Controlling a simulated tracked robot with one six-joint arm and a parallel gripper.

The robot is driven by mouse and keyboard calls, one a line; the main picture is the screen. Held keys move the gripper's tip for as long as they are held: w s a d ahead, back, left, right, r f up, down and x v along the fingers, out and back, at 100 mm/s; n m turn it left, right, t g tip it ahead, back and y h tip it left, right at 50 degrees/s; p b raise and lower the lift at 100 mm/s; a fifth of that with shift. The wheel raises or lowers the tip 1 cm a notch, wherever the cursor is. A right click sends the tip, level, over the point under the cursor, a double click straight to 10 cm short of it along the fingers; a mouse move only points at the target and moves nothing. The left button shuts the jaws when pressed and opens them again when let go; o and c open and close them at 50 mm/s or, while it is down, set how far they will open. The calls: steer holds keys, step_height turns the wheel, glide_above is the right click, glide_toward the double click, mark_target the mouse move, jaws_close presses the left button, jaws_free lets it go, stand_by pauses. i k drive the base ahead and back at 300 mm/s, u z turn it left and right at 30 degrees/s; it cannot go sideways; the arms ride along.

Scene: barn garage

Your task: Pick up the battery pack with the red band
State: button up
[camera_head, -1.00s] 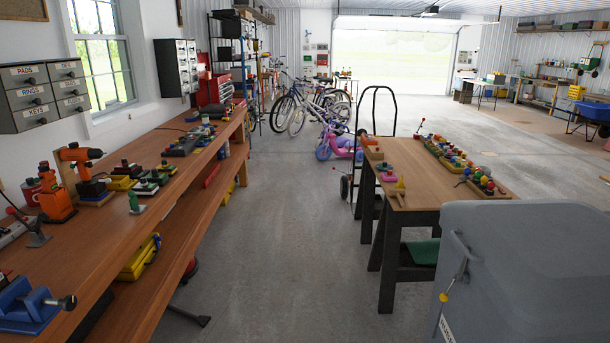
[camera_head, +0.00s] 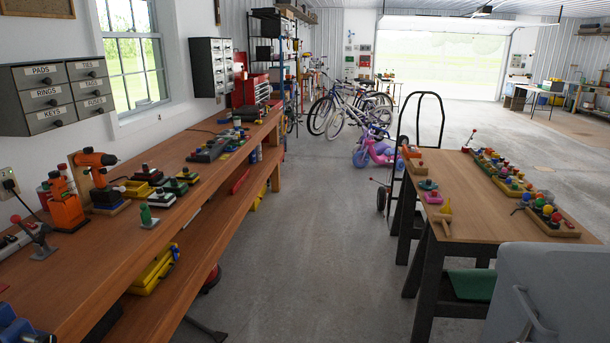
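A group of small dark battery packs with colored bases and top knobs stands on the long wooden workbench (camera_head: 90,262) at left. One pack with a pale base (camera_head: 162,198) sits at the front of the group and seems to have some red on it. A pack with a green base (camera_head: 176,188) and a pack with a yellow base (camera_head: 137,190) stand beside it. They are too small here for me to tell for certain which has the red band. My gripper is not in view.
An orange drill (camera_head: 92,160) and a green-topped tool (camera_head: 147,216) stand near the packs. A wooden table (camera_head: 470,200) with small parts and a grey bin (camera_head: 560,290) are at right. The concrete aisle (camera_head: 310,240) between bench and table is clear.

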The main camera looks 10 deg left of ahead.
mark_target(145, 172)
steer(key=u, duration=0.15)
steer(key=i, duration=0.7)
steer(key=u, duration=0.45)
steer(key=i, duration=0.75)
steer(key=u, duration=0.7)
steer(key=i, duration=0.65)
steer(key=u, duration=0.75)
steer(key=i, duration=0.55)
steer(key=u, duration=0.75)
steer(key=i, duration=0.9)
steer(key=u, duration=0.1)
